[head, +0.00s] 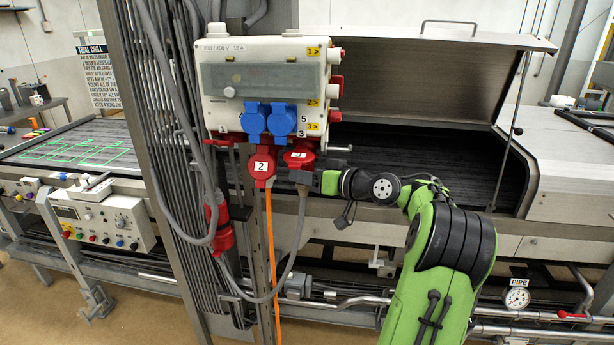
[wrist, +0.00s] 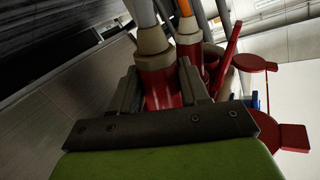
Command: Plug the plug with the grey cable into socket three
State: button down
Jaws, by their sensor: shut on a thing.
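The plug with the grey cable (wrist: 160,82) has a red body and a beige collar. My gripper (head: 314,180) is shut on it, one jaw on each side in the wrist view. In the head view the plug's grey rear part (head: 301,176) is directly below red socket three (head: 299,156), whose lid carries a 3. The grey cable (head: 299,225) hangs down from it. I cannot tell whether the plug is inside the socket or only beneath it; its front end is hidden.
Socket two (head: 262,164) holds a plug with an orange cable (head: 271,255), close beside the held plug. Blue sockets (head: 268,120) sit above on the white box (head: 262,52). A red plug (head: 219,230) hangs left by the upright. The dryer hood (head: 430,80) stands open behind.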

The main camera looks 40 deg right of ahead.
jog(key=shift+w+d+r+p, duration=0.2)
jog(key=shift+r+p, duration=0.45)
jog(key=shift+r, duration=0.15)
jog(key=shift+c, duration=2.4)
grip_release()
jog(key=shift+f, duration=0.1)
jog(key=v, duration=1.5)
jog(key=shift+s, duration=0.4)
